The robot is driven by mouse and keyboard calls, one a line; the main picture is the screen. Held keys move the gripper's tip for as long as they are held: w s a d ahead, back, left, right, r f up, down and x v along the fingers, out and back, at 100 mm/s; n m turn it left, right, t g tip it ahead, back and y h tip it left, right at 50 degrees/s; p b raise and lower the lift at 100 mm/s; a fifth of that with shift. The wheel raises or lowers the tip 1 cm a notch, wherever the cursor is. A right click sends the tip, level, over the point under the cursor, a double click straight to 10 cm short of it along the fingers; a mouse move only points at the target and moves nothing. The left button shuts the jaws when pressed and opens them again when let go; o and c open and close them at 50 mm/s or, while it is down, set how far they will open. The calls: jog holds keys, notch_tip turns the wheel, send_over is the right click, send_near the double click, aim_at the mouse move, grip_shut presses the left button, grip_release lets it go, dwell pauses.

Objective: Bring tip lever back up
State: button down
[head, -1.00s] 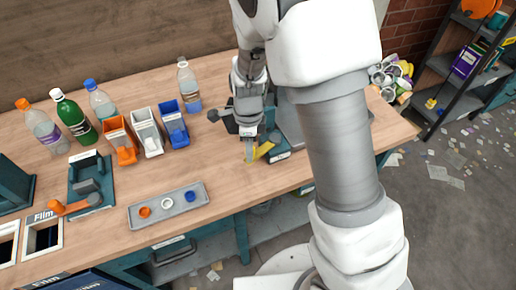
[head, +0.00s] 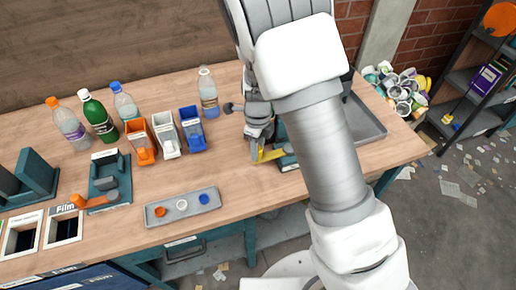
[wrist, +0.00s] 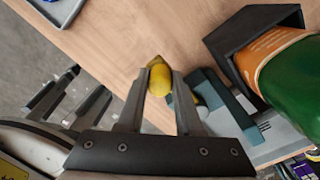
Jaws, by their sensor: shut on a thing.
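The tip lever has a yellow end (head: 270,155), low in front of a dark teal stand (head: 288,161) on the bench's right part. My gripper (head: 256,152) is at the lever, pointing down. In the wrist view the rounded yellow knob (wrist: 158,76) sits between the two fingertips, and my gripper is shut on it. The teal stand (wrist: 225,105) is just right of the fingers. A green bottle with an orange label (wrist: 285,65) lies in a dark cradle there. My arm hides most of the stand and the bottle in the head view.
A clear bottle (head: 208,92) stands behind and left of my gripper. Orange, white and blue bins (head: 193,130) stand further left. A grey tray with three caps (head: 182,206) lies near the front edge. Another grey tray (head: 362,122) is right of my arm.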

jog(key=shift+w+r, duration=0.1)
jog(key=c, duration=0.6)
grip_release()
jog(key=shift+o, duration=0.2)
notch_tip(320, 180, up, 17)
jog(key=p, duration=0.1)
jog(key=shift+r+p, duration=0.15)
jog(key=shift+p, duration=0.15)
